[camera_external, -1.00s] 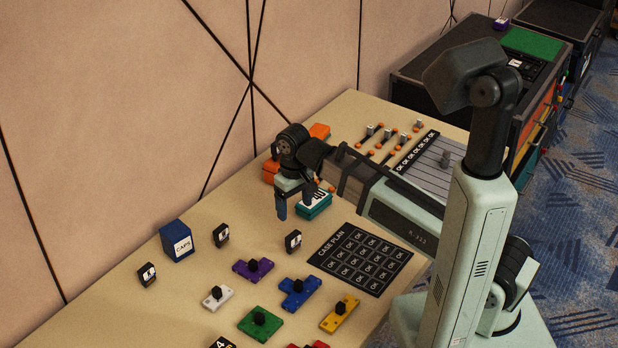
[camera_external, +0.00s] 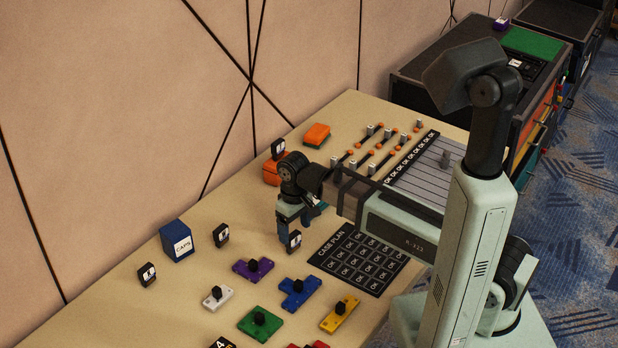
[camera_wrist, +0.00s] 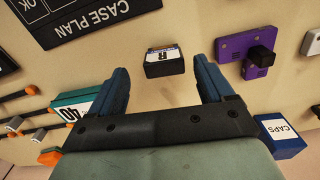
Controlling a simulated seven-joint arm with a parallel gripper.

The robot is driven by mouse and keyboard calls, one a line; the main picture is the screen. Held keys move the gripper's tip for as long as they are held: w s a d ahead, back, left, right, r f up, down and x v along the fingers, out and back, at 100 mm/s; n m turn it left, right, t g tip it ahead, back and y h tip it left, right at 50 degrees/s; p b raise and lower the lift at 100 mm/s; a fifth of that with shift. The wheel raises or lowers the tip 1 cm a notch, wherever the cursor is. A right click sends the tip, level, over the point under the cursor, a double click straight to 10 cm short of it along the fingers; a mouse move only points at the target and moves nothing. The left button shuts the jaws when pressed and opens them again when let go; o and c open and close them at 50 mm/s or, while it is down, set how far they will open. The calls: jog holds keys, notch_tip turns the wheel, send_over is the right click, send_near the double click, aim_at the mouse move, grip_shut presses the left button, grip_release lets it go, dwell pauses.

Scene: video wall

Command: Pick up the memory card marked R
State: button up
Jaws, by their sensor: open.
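The memory card marked R (camera_wrist: 164,62) is a small black block with a white, blue and yellow label. In the wrist view it lies between and just beyond the two blue fingertips of my gripper (camera_wrist: 161,75). The fingers are open, with a visible gap on each side of the card. In the external view my gripper (camera_external: 288,236) points down, close beside a black card (camera_external: 295,241) on the table. Its letter is too small to read there. Other similar black cards stand at the left (camera_external: 147,274), left of centre (camera_external: 221,235) and by the orange boxes (camera_external: 278,148).
A blue CAPS box (camera_external: 177,241) stands at the left. Purple (camera_external: 253,269), blue (camera_external: 299,292), white, green and yellow knobbed pieces lie in front. The black CASE PLAN board (camera_external: 360,258) is to the right. A teal box marked 40 (camera_wrist: 75,105) is near my left finger.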

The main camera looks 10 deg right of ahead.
aim_at(293, 234)
jog(key=shift+f, duration=0.35)
jog(key=shift+a+f, duration=0.15)
jog(key=shift+f, duration=1.1)
jog(key=shift+a+f, duration=0.15)
jog(key=shift+f, duration=1.05)
jog(key=shift+c, duration=0.2)
jog(key=c, duration=1)
jog(key=shift+r, duration=0.1)
